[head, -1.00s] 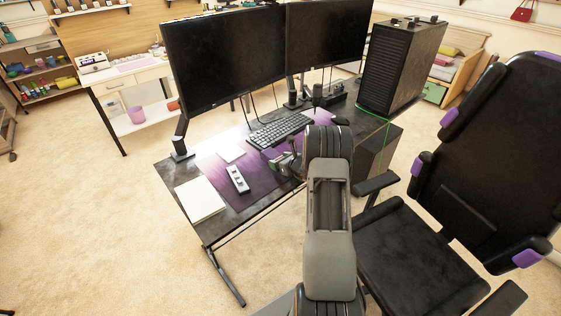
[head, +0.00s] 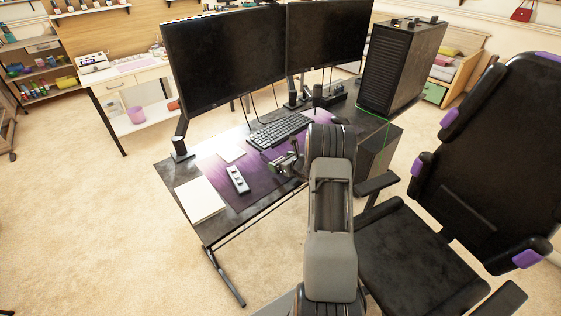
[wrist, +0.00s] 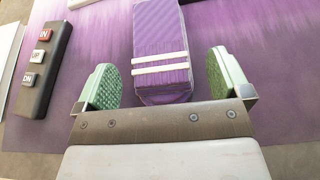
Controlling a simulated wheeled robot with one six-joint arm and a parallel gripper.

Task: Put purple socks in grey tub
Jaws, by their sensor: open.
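The purple socks (wrist: 160,40) lie as a folded bundle with two white stripes on the purple desk mat (wrist: 95,60). My gripper (wrist: 162,65) is open, its two green-padded fingers apart. The near end of the socks reaches between the fingers, with gaps on both sides; I cannot tell how high the fingers are above the mat. In the head view my gripper (head: 280,165) is over the mat, and my arm hides much of that area. I cannot make out a grey tub in either view.
A remote-like button box (wrist: 45,65) lies left of my gripper, with a white pad (head: 200,200) beyond it. A keyboard (head: 280,130), two monitors (head: 225,65) and a black tower (head: 400,65) stand behind. A black chair (head: 420,245) is close on the right.

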